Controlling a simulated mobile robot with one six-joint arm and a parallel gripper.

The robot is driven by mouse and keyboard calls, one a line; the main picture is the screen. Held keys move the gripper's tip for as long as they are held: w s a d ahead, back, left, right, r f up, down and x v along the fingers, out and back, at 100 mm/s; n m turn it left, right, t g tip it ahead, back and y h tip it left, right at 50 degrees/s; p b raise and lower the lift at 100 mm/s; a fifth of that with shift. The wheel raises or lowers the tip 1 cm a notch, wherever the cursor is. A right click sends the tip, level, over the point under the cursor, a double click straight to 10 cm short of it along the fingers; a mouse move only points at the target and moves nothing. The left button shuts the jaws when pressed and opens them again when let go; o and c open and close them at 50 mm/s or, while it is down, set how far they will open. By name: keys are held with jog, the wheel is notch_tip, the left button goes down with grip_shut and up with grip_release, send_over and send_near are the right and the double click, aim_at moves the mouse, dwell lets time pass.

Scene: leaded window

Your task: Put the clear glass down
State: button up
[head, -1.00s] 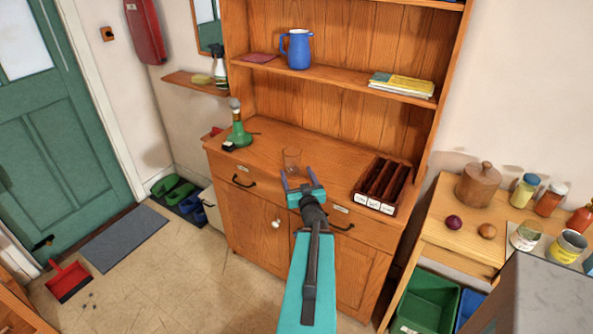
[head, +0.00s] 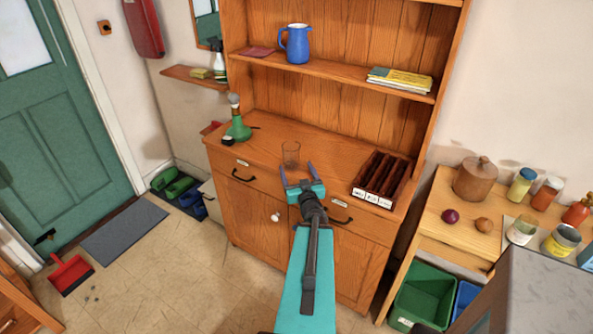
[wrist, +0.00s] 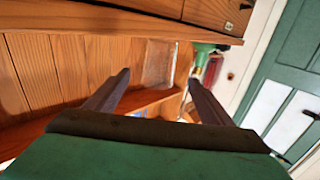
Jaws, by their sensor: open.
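The clear glass (head: 290,154) stands upright on the wooden dresser's counter (head: 335,158), near its front middle. My gripper (head: 297,168) is open and empty at the counter's front edge, its two fingers pointing toward the glass. In the head view the glass is just beyond the fingertips. In the wrist view the glass (wrist: 158,62) shows between and beyond the spread fingers (wrist: 158,80), and neither finger visibly touches it.
A dark compartment box (head: 383,179) stands on the counter to the right. A green lamp-like object (head: 238,128) stands to the left. A shelf above holds a blue jug (head: 295,44) and yellow books (head: 399,80). The counter behind the glass is clear.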

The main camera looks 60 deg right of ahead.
aim_at(293, 153)
jog(key=r+p, duration=0.2)
jog(key=shift+d+r, duration=0.2)
jog(key=shift+r, duration=0.1)
jog(key=shift+w+d+f+b, duration=0.15)
jog(key=shift+w+f+b, duration=0.1)
jog(key=shift+b, duration=0.8)
jog(key=b, duration=0.3)
jog(key=shift+w+d, duration=0.3)
jog(key=d+b, duration=0.1)
jog(key=b, duration=0.6)
jog(key=shift+w+r+b, duration=0.1)
jog(key=shift+w+b, duration=0.2)
jog(key=shift+w, duration=0.1)
jog(key=b+x, duration=0.2)
jog(key=shift+w+d+b, duration=0.25)
jog(key=shift+d+b, duration=0.05)
jog(key=shift+b, duration=0.1)
jog(key=shift+w+d+r, duration=0.15)
jog(key=shift+w+d, duration=0.3)
jog(key=shift+d, duration=0.1)
jog(key=shift+x, duration=0.8)
jog(key=shift+w, duration=0.15)
